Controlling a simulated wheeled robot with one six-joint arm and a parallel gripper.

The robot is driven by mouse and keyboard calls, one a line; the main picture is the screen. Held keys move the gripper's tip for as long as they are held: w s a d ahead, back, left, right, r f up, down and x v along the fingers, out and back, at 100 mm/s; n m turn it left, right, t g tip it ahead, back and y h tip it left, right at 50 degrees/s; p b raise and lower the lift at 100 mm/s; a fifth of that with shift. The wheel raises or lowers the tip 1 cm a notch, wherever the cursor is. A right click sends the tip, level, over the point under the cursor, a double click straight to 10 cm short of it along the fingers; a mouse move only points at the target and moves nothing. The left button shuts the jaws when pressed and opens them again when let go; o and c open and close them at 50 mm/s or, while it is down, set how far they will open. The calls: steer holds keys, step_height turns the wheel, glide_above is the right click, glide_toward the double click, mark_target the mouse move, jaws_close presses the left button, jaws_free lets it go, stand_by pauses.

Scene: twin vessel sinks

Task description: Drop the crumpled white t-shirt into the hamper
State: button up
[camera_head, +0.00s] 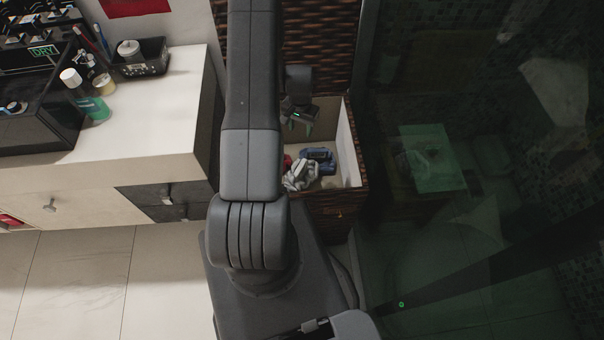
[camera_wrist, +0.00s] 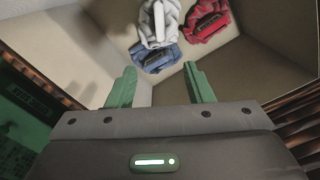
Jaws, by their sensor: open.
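The crumpled white t-shirt (camera_head: 299,176) lies inside the hamper (camera_head: 347,150), a brown wicker box with a pale lining. In the wrist view the white t-shirt (camera_wrist: 158,20) rests against blue and red clothing. My gripper (camera_head: 299,122) is over the hamper's opening, toward its back. In the wrist view my gripper's two green fingers (camera_wrist: 156,88) are spread apart with nothing between them. The t-shirt is apart from the fingers. My arm hides the left part of the hamper in the head view.
A blue garment (camera_head: 319,158) and a red garment (camera_wrist: 206,20) also lie in the hamper. A white counter (camera_head: 165,110) with bottles and a black tray (camera_head: 140,64) stands on the left. A dark glass panel (camera_head: 480,230) stands close on the right. Tiled floor is clear at lower left.

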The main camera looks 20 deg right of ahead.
step_height(320, 180, up, 13)
steer(key=shift+b, duration=0.45)
step_height(320, 180, down, 12)
steer(key=p, duration=0.1)
steer(key=shift+f, duration=0.25)
stand_by(0.8)
